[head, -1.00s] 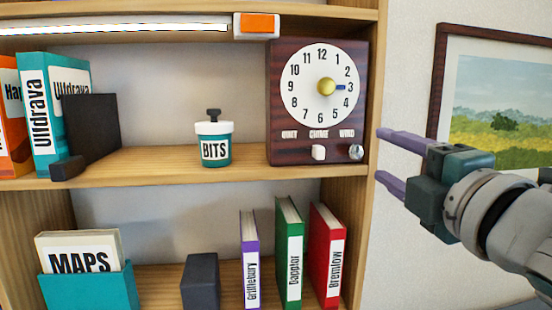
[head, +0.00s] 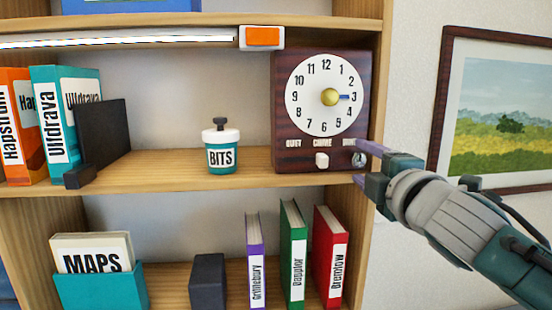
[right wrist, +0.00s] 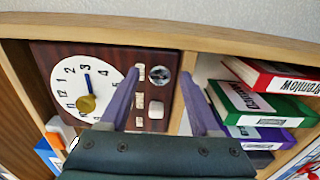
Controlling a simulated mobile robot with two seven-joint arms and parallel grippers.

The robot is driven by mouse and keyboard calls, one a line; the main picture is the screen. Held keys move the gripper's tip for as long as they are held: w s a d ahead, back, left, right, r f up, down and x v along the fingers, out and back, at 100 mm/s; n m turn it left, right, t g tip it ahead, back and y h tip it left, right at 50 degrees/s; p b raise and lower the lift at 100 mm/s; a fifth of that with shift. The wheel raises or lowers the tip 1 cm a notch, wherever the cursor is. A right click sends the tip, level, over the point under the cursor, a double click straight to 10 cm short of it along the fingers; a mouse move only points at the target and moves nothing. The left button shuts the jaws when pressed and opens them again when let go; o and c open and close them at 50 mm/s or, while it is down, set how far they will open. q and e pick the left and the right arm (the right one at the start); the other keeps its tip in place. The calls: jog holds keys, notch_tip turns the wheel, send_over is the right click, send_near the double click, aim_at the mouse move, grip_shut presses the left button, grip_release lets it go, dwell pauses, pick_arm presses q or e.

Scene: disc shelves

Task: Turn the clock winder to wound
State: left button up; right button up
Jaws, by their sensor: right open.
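A dark wooden clock (head: 285,100) with a white dial stands at the right end of the upper shelf. Its winder (head: 359,158), a round silvery knob under the label WIND, sits at the lower right of its front. In the right wrist view the winder (right wrist: 160,75) shows between the two purple fingertips, beyond them. My right gripper (head: 360,164) is open and empty in front of the clock's lower right corner; one finger partly covers the WIND label. I cannot tell whether the fingers touch the knob. My left gripper is not in view.
A white slider (head: 322,160) sits left of the winder under CHIME. A BITS jar (head: 221,158) stands left of the clock. Red, green and purple books (head: 329,255) stand on the shelf below. The shelf's right side panel is close to my right gripper.

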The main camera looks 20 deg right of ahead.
grip_shut()
dwell(0.5)
